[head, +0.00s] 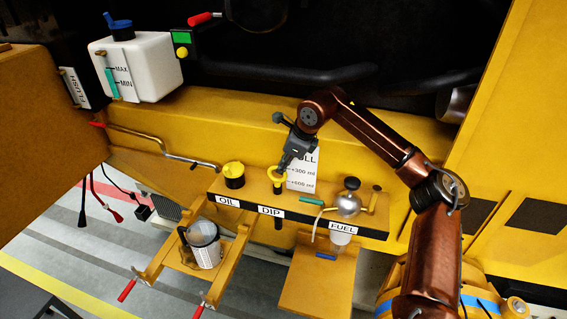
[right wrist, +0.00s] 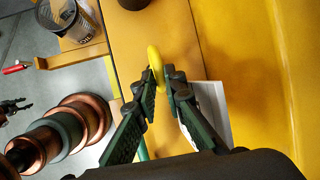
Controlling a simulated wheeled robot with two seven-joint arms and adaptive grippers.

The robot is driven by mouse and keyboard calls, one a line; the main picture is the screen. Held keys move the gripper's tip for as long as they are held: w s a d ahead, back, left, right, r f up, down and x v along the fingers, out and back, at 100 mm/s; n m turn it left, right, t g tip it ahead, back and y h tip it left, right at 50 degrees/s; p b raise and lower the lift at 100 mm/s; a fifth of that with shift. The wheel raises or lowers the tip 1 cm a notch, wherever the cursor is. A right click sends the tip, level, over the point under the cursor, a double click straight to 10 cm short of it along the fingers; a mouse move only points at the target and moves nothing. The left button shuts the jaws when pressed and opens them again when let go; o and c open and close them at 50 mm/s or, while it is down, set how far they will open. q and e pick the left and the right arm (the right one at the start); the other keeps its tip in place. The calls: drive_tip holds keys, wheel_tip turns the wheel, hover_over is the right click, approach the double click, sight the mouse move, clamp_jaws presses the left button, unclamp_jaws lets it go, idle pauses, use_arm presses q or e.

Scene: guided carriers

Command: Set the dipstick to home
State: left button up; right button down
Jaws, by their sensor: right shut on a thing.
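The dipstick has a yellow ring handle (head: 277,174) that stands above the dark hole marked DIP on the brown shelf (head: 350,222). A dark piece shows right below the ring at the shelf top, and a dark tube (head: 278,223) hangs under the shelf. My right gripper (head: 283,165) reaches down to the ring from above. In the right wrist view its two fingers (right wrist: 162,84) are closed on the yellow ring (right wrist: 155,62), one on each side. How deep the dipstick sits is hard to tell. My left gripper is not in view.
A yellow OIL cap (head: 233,174) stands left of the dipstick, and the FUEL bowl with its lever (head: 347,204) right of it. A white card (head: 302,170) stands behind. A jug (head: 204,243) sits on a lower bracket. A white tank (head: 138,67) is at upper left.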

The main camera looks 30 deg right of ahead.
drive_tip(key=shift+s+f, duration=0.1)
drive_tip(key=shift+f, duration=0.2)
drive_tip(key=c, duration=2.2)
unclamp_jaws()
drive_tip(key=shift+o, duration=0.9)
drive_tip(key=shift+r, duration=0.15)
drive_tip(key=shift+w, duration=0.2)
drive_tip(key=shift+r, duration=0.1)
drive_tip(key=shift+s+d+r, duration=0.1)
drive_tip(key=shift+s+r, duration=0.05)
drive_tip(key=shift+r, duration=0.35)
drive_tip(key=a+v, duration=0.1)
drive_tip(key=v, duration=0.5)
drive_tip(key=shift+s+d+r, duration=0.2)
drive_tip(key=shift+s+d, duration=0.15)
drive_tip(key=shift+d, duration=0.1)
